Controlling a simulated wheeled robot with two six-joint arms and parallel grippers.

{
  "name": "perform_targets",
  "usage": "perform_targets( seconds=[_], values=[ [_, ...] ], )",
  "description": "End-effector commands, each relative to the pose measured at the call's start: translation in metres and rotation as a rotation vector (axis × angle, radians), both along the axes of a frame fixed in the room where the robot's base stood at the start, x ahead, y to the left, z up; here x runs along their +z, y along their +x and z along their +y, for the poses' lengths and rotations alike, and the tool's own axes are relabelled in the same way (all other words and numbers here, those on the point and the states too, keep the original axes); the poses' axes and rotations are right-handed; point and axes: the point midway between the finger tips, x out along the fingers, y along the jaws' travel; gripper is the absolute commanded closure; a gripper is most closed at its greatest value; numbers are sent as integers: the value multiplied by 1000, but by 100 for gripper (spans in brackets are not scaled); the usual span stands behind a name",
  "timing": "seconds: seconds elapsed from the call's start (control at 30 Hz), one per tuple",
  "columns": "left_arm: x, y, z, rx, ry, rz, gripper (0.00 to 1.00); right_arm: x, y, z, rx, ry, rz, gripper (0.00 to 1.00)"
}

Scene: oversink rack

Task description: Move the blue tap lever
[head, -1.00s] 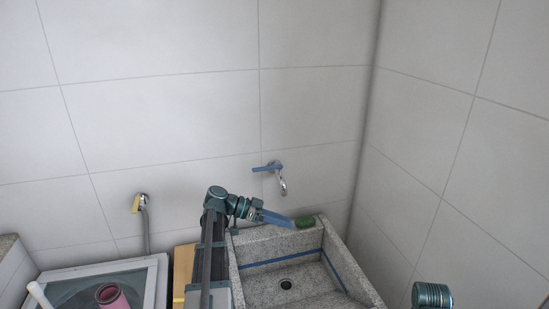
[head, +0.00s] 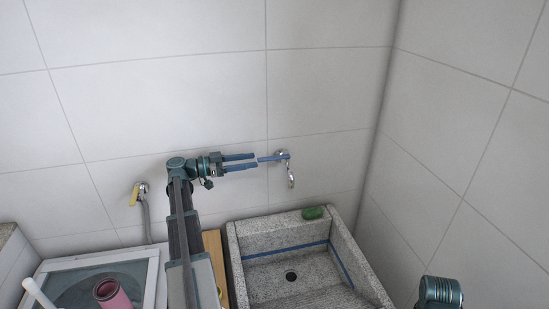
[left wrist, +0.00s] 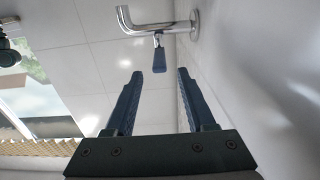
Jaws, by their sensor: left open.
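The blue tap lever (head: 272,158) sticks out to the left from a chrome wall tap (head: 290,175) above the sink. My left gripper (head: 255,162) is open and empty, its fingers pointing right toward the lever's free end. In the left wrist view the lever (left wrist: 158,60) lies beyond the fingertips, in line with the gap between them, and the chrome tap (left wrist: 160,27) is behind it. The fingers (left wrist: 170,72) appear apart from the lever. Of my right arm only a link shows at the lower right of the head view; its gripper is not seen.
A grey stone sink (head: 238,250) stands below the tap, with a green sponge (head: 313,212) on its back rim. A second tap with a yellow handle (head: 136,194) is at left. Tiled walls close in behind and right.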

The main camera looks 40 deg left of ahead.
Motion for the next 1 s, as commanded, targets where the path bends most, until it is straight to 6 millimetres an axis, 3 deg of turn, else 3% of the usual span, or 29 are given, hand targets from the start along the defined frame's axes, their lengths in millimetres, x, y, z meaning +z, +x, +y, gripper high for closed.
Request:
perform_targets(
  seconds=[0.2, 0.4, 0.6, 0.93, 1.0],
  values=[
    [0, 35, -29, -2, 0, 1, 45, 0, 0, 0, 0, 0, 0, 18],
    [0, 58, -47, -2, 0, 1, 45, 0, 0, 0, 0, 0, 0, 18],
    [0, 69, -56, -1, 0, 1, 45, 0, 0, 0, 0, 0, 0, 18],
    [0, 71, -57, 0, 0, 1, 45, 0, 0, 0, 0, 0, 0, 18],
    [0, 71, -57, 0, 0, 1, 56, 0, 0, 0, 0, 0, 0, 18]
  ],
)
